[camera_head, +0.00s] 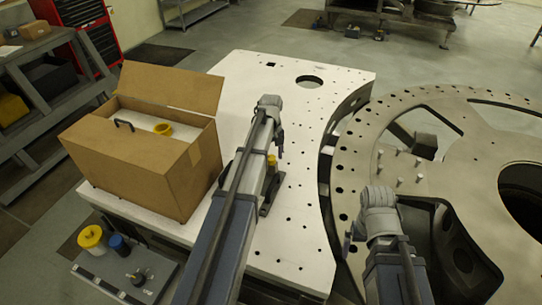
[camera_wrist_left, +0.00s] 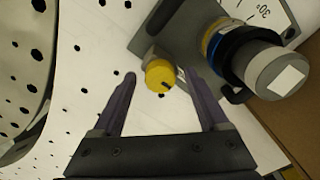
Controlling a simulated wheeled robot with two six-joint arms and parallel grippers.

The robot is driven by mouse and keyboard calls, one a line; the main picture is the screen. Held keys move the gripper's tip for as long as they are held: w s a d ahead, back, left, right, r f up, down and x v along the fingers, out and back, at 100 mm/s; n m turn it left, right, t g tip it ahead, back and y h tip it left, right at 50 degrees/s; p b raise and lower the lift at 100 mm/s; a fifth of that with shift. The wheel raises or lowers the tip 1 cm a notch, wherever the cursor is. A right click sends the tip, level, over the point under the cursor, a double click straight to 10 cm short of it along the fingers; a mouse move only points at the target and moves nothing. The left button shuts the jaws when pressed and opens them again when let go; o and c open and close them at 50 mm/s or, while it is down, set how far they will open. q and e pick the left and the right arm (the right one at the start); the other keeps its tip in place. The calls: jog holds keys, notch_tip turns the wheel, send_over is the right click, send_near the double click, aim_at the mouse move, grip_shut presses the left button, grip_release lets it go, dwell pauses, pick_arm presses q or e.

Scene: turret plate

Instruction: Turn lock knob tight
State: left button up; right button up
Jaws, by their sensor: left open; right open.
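A small yellow knob (camera_wrist_left: 161,76) with a dark mark sits on a dark grey block (camera_wrist_left: 180,35) in the left wrist view. In the head view a yellow spot of it (camera_head: 271,162) shows beside my left arm, which hides most of the block. My left gripper (camera_wrist_left: 160,84) is open, with one finger on each side of the knob in the picture; no contact is visible. It also shows in the head view (camera_head: 279,148) above the white plate. My right gripper (camera_head: 348,243) is open, near the edge of the round metal ring, away from the knob.
Next to the knob is a grey cylinder (camera_wrist_left: 275,70) with a blue-black collar and a degree scale plate. An open cardboard box (camera_head: 145,150) stands on the white plate (camera_head: 240,75) at left. The large perforated ring (camera_head: 400,105) fills the right. The plate's far end is clear.

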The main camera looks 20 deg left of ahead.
aim_at(271, 157)
pick_arm(q)
notch_tip(271, 157, up, 8)
jog(key=p, duration=0.8)
jog(key=shift+f, duration=0.2)
notch_tip(271, 157, down, 8)
jog(key=b, duration=0.8)
jog(key=shift+r, duration=0.15)
jog(key=shift+r, duration=0.1)
